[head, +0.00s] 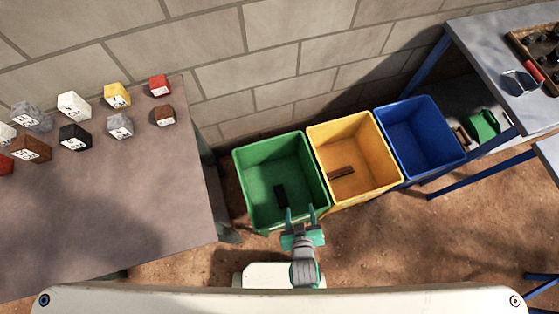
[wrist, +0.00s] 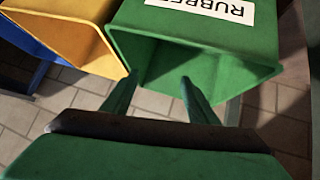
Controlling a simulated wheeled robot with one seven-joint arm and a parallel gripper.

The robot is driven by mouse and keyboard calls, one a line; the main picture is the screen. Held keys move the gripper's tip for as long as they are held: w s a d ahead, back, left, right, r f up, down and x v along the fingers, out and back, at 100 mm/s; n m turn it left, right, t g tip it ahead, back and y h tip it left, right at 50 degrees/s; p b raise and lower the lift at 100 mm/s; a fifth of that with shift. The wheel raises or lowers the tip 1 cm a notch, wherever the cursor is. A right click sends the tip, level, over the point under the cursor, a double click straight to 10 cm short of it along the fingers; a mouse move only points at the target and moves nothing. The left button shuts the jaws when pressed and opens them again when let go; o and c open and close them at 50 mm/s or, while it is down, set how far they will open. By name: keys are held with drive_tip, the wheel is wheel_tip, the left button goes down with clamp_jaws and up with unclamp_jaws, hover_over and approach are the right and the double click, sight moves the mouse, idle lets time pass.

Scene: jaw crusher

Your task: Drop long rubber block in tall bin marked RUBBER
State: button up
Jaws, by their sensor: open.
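In the wrist view the green bin (wrist: 262,42) carries a white label (wrist: 200,8) reading RUBBER, upside down and partly cut off. My gripper (head: 300,211) is open and empty at the near rim of the green bin, to the right of the black block in the head view. In the wrist view the two fingers of my gripper (wrist: 159,78) stand apart with nothing between them. The block cannot be made out there.
A table (head: 120,210) at left holds several small cubes. A grey workbench (head: 490,50) is at right; a block wall stands behind.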

drive_tip(key=s+a+r+m+t, duration=0.1)
drive_tip(key=s+a+r+t, duration=0.1)
drive_tip(key=r, duration=0.6)
drive_tip(key=s+a+r+m+t, duration=0.1)
drive_tip(key=s+a+r, duration=0.1)
drive_tip(key=r, duration=0.6)
drive_tip(key=s+a+r+t, duration=0.2)
drive_tip(key=s+a+r, duration=0.1)
drive_tip(key=r, duration=0.5)
drive_tip(key=shift+m+t, duration=0.3)
drive_tip(key=shift+m, duration=0.1)
drive_tip(key=shift+f, duration=0.1)
